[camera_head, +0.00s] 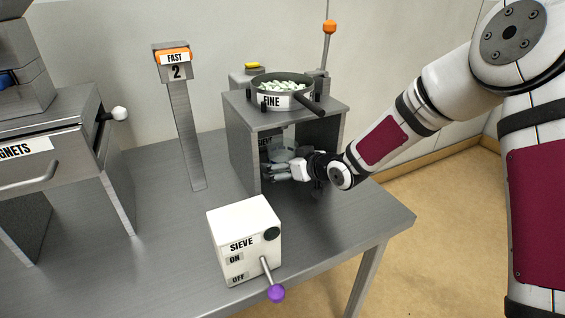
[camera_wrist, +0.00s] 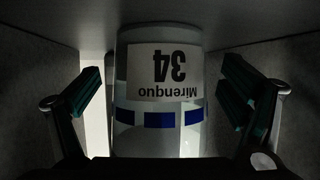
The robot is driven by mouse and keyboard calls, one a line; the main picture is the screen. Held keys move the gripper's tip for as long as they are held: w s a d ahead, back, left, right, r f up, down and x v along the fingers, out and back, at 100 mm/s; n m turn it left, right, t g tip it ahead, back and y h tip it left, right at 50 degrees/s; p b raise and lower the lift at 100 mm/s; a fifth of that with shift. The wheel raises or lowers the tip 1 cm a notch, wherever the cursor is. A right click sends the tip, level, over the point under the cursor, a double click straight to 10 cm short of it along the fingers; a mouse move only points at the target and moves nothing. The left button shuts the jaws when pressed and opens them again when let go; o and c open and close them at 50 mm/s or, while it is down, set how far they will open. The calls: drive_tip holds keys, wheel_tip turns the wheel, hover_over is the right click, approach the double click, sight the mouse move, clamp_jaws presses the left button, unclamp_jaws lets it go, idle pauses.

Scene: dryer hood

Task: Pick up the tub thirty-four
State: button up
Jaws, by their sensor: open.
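The tub thirty-four (camera_wrist: 160,90) fills the middle of the wrist view, a pale tub with a white label reading "34" and "Mirenquo", seen upside down, and a band of blue blocks. It stands inside the grey sieve housing. My gripper (camera_wrist: 168,100) is open, with one finger on each side of the tub; a gap shows on the left, and I cannot tell whether the right finger touches it. In the head view my gripper (camera_head: 275,170) reaches into the housing's opening, and the tub is mostly hidden there in shadow.
The housing (camera_head: 244,140) has close walls and a top carrying a sieve pan (camera_head: 283,99) labelled FINE. A white SIEVE switch box (camera_head: 240,243) with a purple-tipped lever (camera_head: 276,292) stands in front. A post (camera_head: 187,130) marked FAST 2 stands to the left.

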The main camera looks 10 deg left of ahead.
drive_tip(key=shift+w+a+f, duration=0.2)
drive_tip(key=shift+w+a, duration=0.1)
drive_tip(key=shift+w, duration=0.05)
drive_tip(key=c, duration=1.4)
drive_tip(key=shift+r, duration=0.1)
